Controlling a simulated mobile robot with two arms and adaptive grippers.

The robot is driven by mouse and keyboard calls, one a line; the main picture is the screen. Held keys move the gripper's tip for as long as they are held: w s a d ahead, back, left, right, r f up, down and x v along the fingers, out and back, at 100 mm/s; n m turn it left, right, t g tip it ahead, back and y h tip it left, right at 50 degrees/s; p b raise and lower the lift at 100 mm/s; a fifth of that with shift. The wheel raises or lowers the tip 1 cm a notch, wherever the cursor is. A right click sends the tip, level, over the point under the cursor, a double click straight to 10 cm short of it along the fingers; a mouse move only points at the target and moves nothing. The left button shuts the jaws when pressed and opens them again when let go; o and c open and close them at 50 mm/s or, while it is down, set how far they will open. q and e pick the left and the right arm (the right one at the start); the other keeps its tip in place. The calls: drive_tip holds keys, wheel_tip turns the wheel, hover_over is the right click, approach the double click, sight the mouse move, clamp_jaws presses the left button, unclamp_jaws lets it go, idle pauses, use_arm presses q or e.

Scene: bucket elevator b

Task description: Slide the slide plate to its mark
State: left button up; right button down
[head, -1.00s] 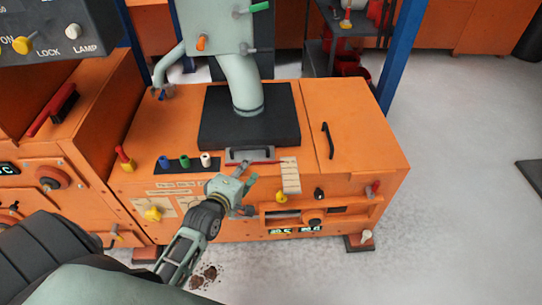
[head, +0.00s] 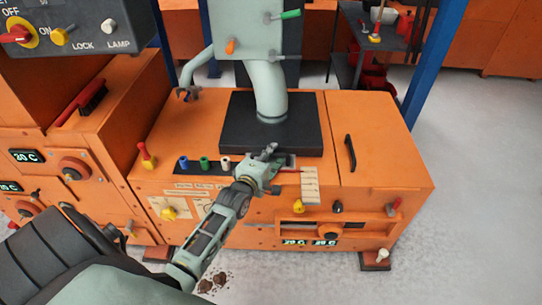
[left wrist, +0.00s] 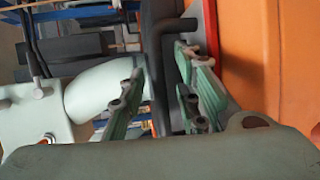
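The slide plate (head: 287,162) appears to be the small grey metal plate at the front edge of the black block under the pale green pipe; my gripper partly hides it. My left gripper (head: 268,158) is over the plate's left part. In the left wrist view, its two green fingers (left wrist: 160,105) are spread apart. A dark bent bar (left wrist: 176,26), perhaps the plate's handle, shows beyond and between them; contact cannot be told. My right gripper is not in view.
The black block (head: 235,135) and the pale green pipe (head: 268,90) stand just behind the gripper. Blue, green and white pegs (head: 204,163) are to its left. A black handle (head: 350,153) is on the orange top at right. Yellow and red knobs line the front.

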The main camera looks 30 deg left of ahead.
use_arm(q)
drive_tip(key=shift+c, duration=0.5)
clamp_jaws()
